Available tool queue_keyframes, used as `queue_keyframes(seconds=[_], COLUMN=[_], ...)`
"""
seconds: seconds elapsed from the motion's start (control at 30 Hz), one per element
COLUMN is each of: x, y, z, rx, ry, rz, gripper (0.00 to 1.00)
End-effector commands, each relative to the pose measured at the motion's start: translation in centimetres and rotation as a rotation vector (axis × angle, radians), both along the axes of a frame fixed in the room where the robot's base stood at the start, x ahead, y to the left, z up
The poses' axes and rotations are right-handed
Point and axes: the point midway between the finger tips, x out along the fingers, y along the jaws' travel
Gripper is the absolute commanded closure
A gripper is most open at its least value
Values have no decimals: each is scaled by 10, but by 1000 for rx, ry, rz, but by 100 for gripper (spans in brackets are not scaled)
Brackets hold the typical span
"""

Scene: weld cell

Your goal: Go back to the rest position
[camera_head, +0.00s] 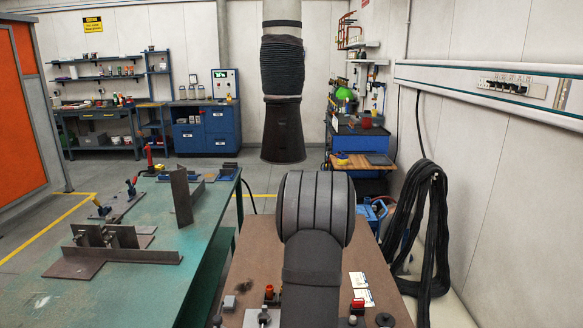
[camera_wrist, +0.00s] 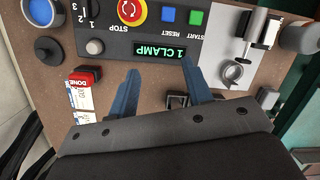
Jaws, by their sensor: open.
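My gripper (camera_wrist: 161,73) shows in the wrist view as two blue fingers, spread apart with nothing between them. It is over a brown bench top (camera_wrist: 160,84), close to a dark control panel (camera_wrist: 110,40). The panel has a lit display reading "1 CLAMP" (camera_wrist: 167,53), a red stop button (camera_wrist: 131,10), a blue button (camera_wrist: 168,14) marked RESET and a green button (camera_wrist: 196,18) marked START. In the head view my own arm covers the middle of the brown bench (camera_head: 258,250), and my gripper is hidden there.
A red block (camera_wrist: 84,77) marked DONE and printed cards (camera_wrist: 79,97) lie left of the fingers. A metal clamp fixture (camera_wrist: 235,72) stands to the right. In the head view, a green table (camera_head: 150,285) with steel plates (camera_head: 183,198) is at left, and black cables (camera_head: 425,225) hang at right.

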Motion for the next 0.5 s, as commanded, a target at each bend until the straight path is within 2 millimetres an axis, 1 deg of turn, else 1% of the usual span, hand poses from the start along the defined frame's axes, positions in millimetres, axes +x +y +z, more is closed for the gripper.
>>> queue_keyframes(seconds=[0.37, 0.4, 0.5], x=[-26, -27, -27], y=[3, 1, -10], z=[-10, -10, -11], rx=[27, 29, 22], ry=[119, 126, 124], rz=[-379, -391, -302], gripper=[54, 54, 54])
